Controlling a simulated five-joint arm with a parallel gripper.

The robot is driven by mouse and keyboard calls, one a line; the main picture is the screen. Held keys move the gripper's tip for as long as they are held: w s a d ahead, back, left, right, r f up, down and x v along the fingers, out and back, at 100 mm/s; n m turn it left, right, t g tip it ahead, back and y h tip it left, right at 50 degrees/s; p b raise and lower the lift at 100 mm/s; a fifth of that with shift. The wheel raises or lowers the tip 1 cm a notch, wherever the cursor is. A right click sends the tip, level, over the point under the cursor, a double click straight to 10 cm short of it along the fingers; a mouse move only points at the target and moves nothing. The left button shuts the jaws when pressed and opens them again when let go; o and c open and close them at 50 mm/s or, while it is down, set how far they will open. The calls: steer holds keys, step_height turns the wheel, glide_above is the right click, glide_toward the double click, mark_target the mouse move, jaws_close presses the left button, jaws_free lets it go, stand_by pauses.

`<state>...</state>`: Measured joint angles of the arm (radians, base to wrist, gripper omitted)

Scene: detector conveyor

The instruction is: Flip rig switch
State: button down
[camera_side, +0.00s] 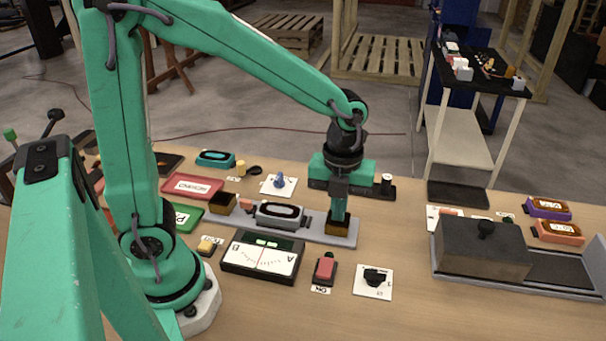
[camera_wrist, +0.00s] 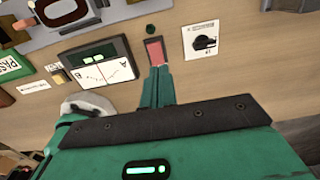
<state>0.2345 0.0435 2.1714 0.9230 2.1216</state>
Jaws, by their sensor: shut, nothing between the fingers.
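A red rocker switch (camera_side: 325,268) in a dark housing, with an ON label by it, sits on the bench right of the meter. It also shows in the wrist view (camera_wrist: 155,52), just beyond my fingertips. My gripper (camera_side: 339,212) points down and is shut and empty. In the side view its tips overlap the brown end block of the grey rail; their height above the bench is hard to judge. In the wrist view the tips (camera_wrist: 157,67) line up with the near end of the red rocker; I cannot tell whether they touch it.
The grey rail (camera_side: 300,228) with a grey carriage is behind. A grey block (camera_side: 485,250) sits in a tray at right.

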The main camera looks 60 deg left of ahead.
step_height(320, 180, down, 12)
steer(key=shift+f, duration=0.1)
stand_by(0.5)
stand_by(0.4)
steer(key=shift+a+f, duration=0.1)
steer(key=shift+f, duration=0.1)
steer(key=shift+w+r, duration=0.1)
steer(key=shift+r, duration=0.2)
steer(key=shift+r, duration=0.5)
steer(key=shift+r, duration=0.1)
step_height(320, 180, up, 14)
steer(key=w+a, duration=0.1)
steer(key=shift+w+a, duration=0.3)
steer(key=shift+a, duration=0.05)
stand_by(0.6)
